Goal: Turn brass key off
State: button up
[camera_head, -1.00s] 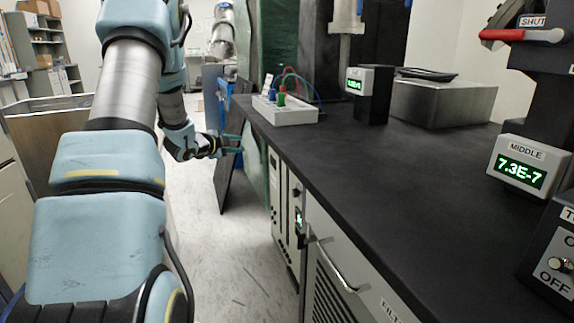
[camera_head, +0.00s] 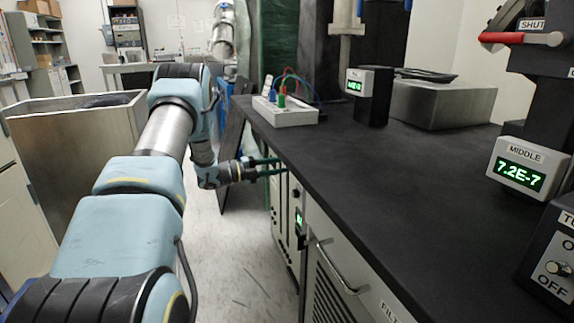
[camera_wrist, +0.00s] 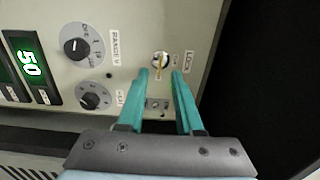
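The brass key (camera_wrist: 160,64) sits in a round lock on a pale front panel, beside a "LOCK" label, in the wrist view. My gripper (camera_wrist: 161,76) is open, with its two teal fingers apart. The fingertips lie just below the key in the picture, one toward each side of it; I cannot tell how far they are from the panel. In the head view my gripper (camera_head: 278,166) points right at the rack front under the black bench, and the key cannot be made out there.
The panel has two black knobs (camera_wrist: 76,48) and a green display (camera_wrist: 28,64). The black benchtop (camera_head: 400,190) overhangs the rack. A door handle (camera_head: 335,268) sticks out nearer me. A metal bin (camera_head: 75,150) stands left of my arm; floor (camera_head: 235,250) between is clear.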

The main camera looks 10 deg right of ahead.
jog(key=shift+w+d, duration=0.15)
jog(key=shift+d, duration=0.6)
jog(key=shift+w+d, duration=0.1)
jog(key=shift+d, duration=0.6)
grip_shut()
dwell(0.4)
